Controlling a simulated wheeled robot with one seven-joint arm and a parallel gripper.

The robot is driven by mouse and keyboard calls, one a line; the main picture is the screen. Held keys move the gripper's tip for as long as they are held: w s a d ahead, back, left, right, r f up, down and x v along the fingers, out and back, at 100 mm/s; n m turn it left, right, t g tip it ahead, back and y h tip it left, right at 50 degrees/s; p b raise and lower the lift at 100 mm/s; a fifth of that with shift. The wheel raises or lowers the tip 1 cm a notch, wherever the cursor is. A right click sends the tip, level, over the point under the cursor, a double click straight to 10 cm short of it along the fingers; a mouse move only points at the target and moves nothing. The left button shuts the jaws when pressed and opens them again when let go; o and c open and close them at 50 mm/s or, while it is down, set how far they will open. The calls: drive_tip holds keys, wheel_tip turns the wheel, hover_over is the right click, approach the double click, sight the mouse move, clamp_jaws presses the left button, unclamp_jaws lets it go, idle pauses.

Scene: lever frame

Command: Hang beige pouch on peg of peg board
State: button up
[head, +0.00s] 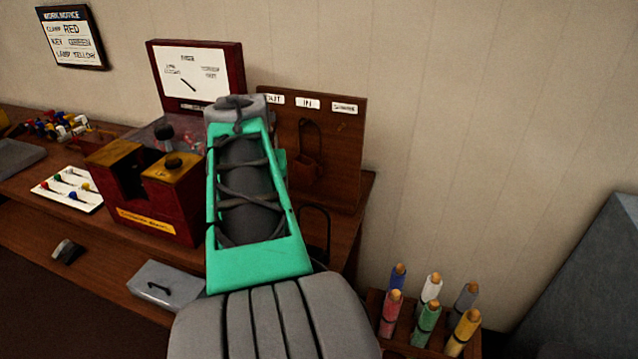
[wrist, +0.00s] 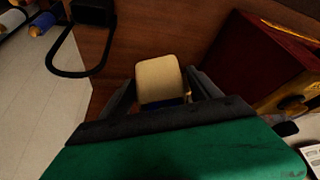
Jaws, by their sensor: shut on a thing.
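The beige pouch (wrist: 159,76) shows in the wrist view between the two dark fingers of my gripper (wrist: 162,92), which is shut on it. A bit of blue and yellow shows at its lower edge. The brown wooden peg board (head: 345,160) stands against the wall in the head view, with several white labels along its top. A brown pouch (head: 306,168) hangs by a loop on its front. My green and grey arm covers the board's left part and hides my fingers and the beige pouch in the head view.
A red and yellow box (head: 150,195) stands left of my arm, with a framed sign (head: 195,75) behind. A dark loop (head: 318,232) is below the board. The wall right of the board is bare.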

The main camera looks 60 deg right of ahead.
drive_tip(key=s+d+f+m+g+b, duration=0.15)
drive_tip(key=s+d+m, duration=0.4)
drive_tip(key=s, duration=0.55)
drive_tip(key=w+d+f+p, duration=0.1)
drive_tip(key=d+f+p, duration=0.1)
drive_tip(key=d, duration=0.8)
drive_tip(key=shift+w+d+f+n+p, duration=0.2)
drive_tip(key=shift+w+d+n+p, duration=0.15)
drive_tip(key=shift+w+p, duration=0.1)
drive_tip(key=shift+g, duration=0.25)
drive_tip(key=o, duration=1.3)
drive_tip(key=shift+o, duration=0.2)
drive_tip(key=shift+a, duration=0.1)
drive_tip(key=shift+f, duration=0.1)
